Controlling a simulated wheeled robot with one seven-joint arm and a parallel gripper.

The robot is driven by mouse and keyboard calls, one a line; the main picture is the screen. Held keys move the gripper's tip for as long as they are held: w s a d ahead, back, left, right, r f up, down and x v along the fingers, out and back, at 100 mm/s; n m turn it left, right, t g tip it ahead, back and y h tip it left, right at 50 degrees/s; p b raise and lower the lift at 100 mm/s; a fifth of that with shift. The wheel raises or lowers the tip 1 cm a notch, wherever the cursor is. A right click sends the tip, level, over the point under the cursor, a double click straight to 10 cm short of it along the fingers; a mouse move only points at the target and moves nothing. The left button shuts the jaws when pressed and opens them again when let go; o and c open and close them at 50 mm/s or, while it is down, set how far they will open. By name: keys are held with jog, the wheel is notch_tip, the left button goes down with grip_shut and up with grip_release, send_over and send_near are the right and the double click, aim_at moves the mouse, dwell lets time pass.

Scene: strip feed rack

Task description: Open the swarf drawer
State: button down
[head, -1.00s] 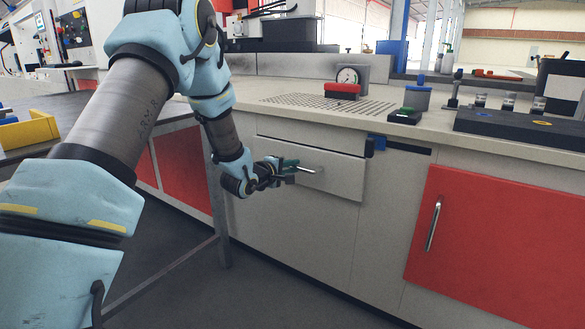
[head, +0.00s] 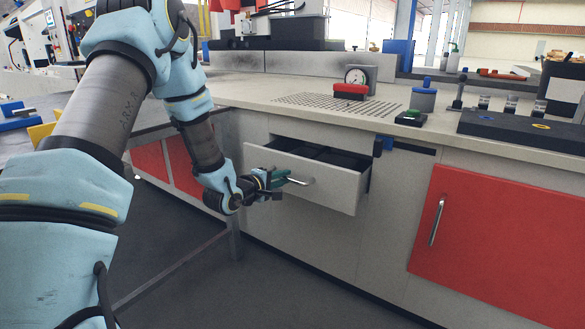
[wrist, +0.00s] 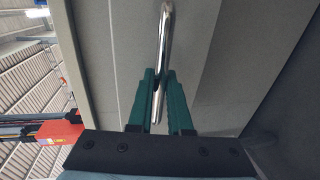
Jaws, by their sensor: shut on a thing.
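The swarf drawer (head: 325,187) is a pale grey drawer under the bench top in the head view. It is pulled partly out, and its dark inside shows above the front panel. Its metal bar handle (head: 297,181) is on the front; in the wrist view the handle (wrist: 165,50) runs up between the green fingers. My gripper (head: 284,178) is shut on the handle, with its fingers on either side of the bar in the wrist view (wrist: 158,95). The part of the handle between the fingers is partly hidden.
A red cabinet door (head: 485,225) with an upright handle is to the right, shut. The dark floor before the drawer is clear.

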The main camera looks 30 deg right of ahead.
jog(key=f+p+v, duration=0.1)
jog(key=v, duration=0.5)
jog(key=shift+f, duration=0.15)
jog(key=c, duration=0.8)
grip_release()
jog(key=shift+c, duration=0.2)
jog(key=shift+a, duration=0.15)
jog(key=p+v, duration=0.1)
jog(key=v, duration=0.9)
jog(key=shift+s+a+p, duration=0.2)
jog(key=shift+s+p, duration=0.05)
jog(key=shift+p, duration=0.1)
